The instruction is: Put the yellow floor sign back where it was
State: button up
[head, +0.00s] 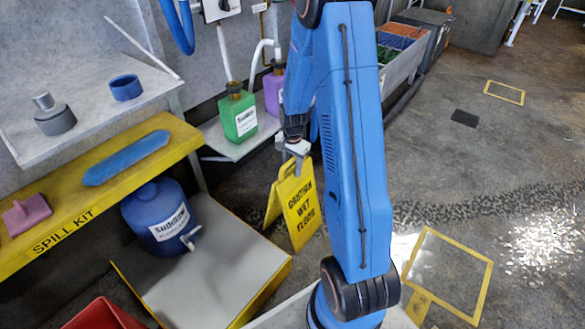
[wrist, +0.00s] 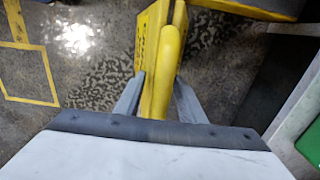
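The yellow floor sign (head: 300,207), a folding board with black "CAUTION WET FLOOR" lettering, stands upright with its legs spread, just right of the low grey platform. My gripper (head: 297,150) is at its top edge, reaching down from above. In the wrist view the sign (wrist: 152,45) runs up between the two grey fingers of my gripper (wrist: 160,82). The lower part of the sign is out of the wrist view.
A yellow floor outline (head: 484,290) lies at the right front and a smaller one (head: 505,92) farther back. The low platform (head: 205,270) with a blue drum (head: 158,215) is left of the sign. A shelf with a green jug (head: 238,115) is behind. The floor to the right is open.

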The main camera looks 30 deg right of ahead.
jog(key=shift+o, duration=0.9)
notch_tip(320, 180, up, 11)
jog(key=shift+f, duration=0.1)
jog(key=shift+s+a+r, duration=0.1)
jog(key=shift+a+r, duration=0.05)
jog(key=shift+r, duration=0.8)
jog(key=s+a+r+n+t, duration=0.2)
jog(key=s+a+r+n, duration=0.35)
jog(key=s+r, duration=0.45)
jog(key=s+a+r+n+t, duration=0.1)
jog(key=s+a+r+n, duration=0.3)
jog(key=s+a+r, duration=0.45)
jog(key=s+a+r+n+t, duration=0.1)
jog(key=s+n, duration=0.3)
jog(key=s, duration=0.7)
jog(key=shift+s+a+r+t, duration=0.25)
jog(key=shift+s+r+t, duration=0.05)
jog(key=shift+r+t, duration=0.1)
jog(key=shift+n, duration=0.25)
